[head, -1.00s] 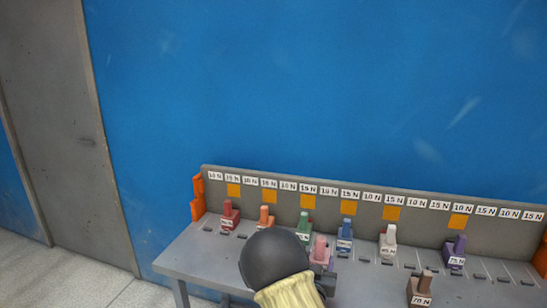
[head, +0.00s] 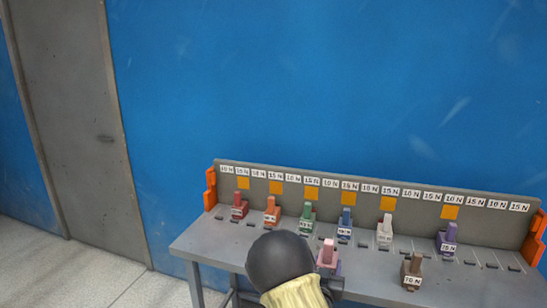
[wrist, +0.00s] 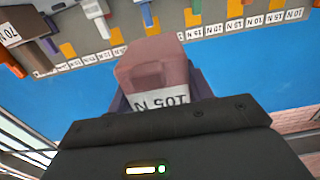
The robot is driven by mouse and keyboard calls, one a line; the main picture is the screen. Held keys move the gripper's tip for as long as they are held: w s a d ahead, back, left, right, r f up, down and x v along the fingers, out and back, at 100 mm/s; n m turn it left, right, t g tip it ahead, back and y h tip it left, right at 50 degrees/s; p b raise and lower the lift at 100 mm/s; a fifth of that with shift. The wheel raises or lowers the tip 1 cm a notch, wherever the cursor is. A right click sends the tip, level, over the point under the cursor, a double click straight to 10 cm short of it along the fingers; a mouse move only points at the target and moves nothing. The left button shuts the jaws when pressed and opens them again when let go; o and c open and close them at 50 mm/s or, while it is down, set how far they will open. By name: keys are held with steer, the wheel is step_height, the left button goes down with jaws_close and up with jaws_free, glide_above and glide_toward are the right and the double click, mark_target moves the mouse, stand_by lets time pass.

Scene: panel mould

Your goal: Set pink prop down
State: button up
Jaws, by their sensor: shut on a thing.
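The pink prop (head: 327,254) is at the front of the grey bench, just right of my dark wrist. In the wrist view the pink prop (wrist: 158,72) fills the middle, with a white label on it reading upside down. My gripper (wrist: 160,98) is shut on it, a finger showing on each side. In the head view my gripper (head: 328,270) is mostly hidden behind my wrist and the prop. I cannot tell whether the prop's base touches the bench.
The grey bench (head: 215,240) has a back board with labels and orange squares. Red (head: 239,207), orange (head: 271,212), green (head: 307,218), blue (head: 345,225), white (head: 384,231) and purple (head: 446,240) props stand along it. A brown prop (head: 412,271) stands front right. Orange brackets (head: 210,188) close the ends.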

steer(key=shift+s, duration=0.25)
steer(key=shift+w+f+p, duration=0.1)
steer(key=shift+f+p, duration=0.35)
steer(key=shift+f, duration=0.15)
steer(key=shift+s+f+y+p, duration=0.3)
steer(key=shift+s+f+p, duration=0.4)
steer(key=shift+f+p, duration=0.3)
steer(key=s+f+n+y+p, duration=0.3)
steer(key=s+f+y+p, duration=0.2)
steer(key=s+p, duration=0.3)
steer(key=shift+s+n+t, duration=0.3)
steer(key=shift+s+t, duration=0.1)
steer(key=shift+s, duration=0.05)
steer(key=s+f, duration=0.4)
steer(key=f, duration=0.1)
steer(key=shift+s+f, duration=0.2)
steer(key=shift+f, duration=0.1)
